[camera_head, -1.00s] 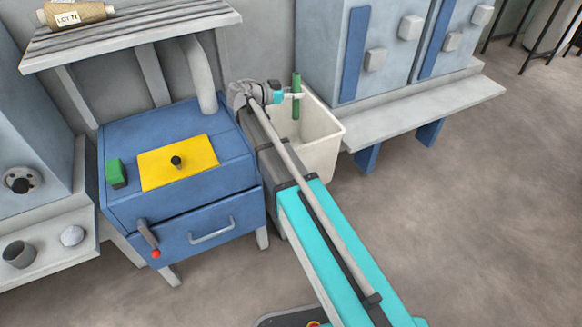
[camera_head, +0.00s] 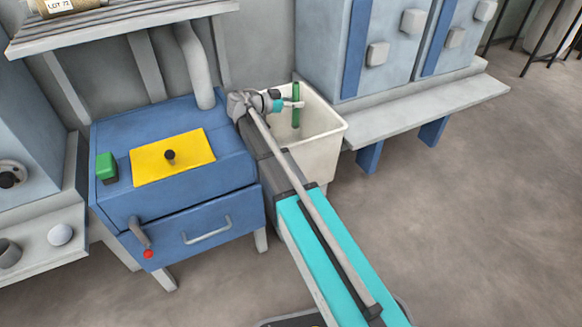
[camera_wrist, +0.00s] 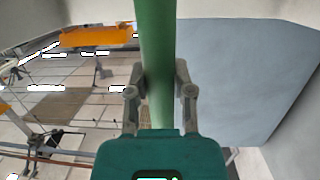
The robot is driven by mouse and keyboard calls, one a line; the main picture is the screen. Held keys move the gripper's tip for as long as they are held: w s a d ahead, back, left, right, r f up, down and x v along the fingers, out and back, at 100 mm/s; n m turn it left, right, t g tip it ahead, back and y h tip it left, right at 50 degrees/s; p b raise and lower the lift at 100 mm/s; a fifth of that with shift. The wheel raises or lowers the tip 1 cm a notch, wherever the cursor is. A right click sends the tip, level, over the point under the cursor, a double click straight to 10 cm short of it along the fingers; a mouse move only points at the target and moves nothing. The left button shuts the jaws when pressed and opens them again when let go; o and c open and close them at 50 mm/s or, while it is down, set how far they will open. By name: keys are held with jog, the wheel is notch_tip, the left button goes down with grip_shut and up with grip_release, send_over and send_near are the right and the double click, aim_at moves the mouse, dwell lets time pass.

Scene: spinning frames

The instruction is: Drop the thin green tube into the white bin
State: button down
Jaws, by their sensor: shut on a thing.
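The thin green tube (camera_head: 296,112) is upright in my gripper (camera_head: 291,104), over the opening of the white bin (camera_head: 318,157). In the wrist view the green tube (camera_wrist: 155,70) runs between the two fingers of my gripper (camera_wrist: 160,88), which are shut on it. In the head view the tube's lower part shows against the bin's inner wall, below the rim line. I cannot tell how far its lower end is from the bin's floor.
A blue cabinet (camera_head: 180,215) with a yellow plate (camera_head: 172,157) and a green block (camera_head: 106,167) stands left of the bin. A grey ledge (camera_head: 430,112) under blue-grey lockers (camera_head: 362,45) is at the right. The floor (camera_head: 480,220) at the right is clear.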

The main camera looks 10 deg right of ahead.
aim_at(296, 83)
jog(key=shift+c, duration=2)
grip_release()
jog(key=shift+r, duration=0.2)
notch_tip(296, 83, up, 6)
jog(key=p, duration=0.6)
jog(key=shift+r+p, duration=0.1)
jog(key=shift+p, duration=0.2)
jog(key=s+d+r+p, duration=0.3)
jog(key=s+d, duration=0.7)
jog(key=d, duration=0.2)
jog(key=shift+d+r+p, duration=0.2)
jog(key=shift+r+p, duration=0.2)
jog(key=shift+s+f, duration=0.1)
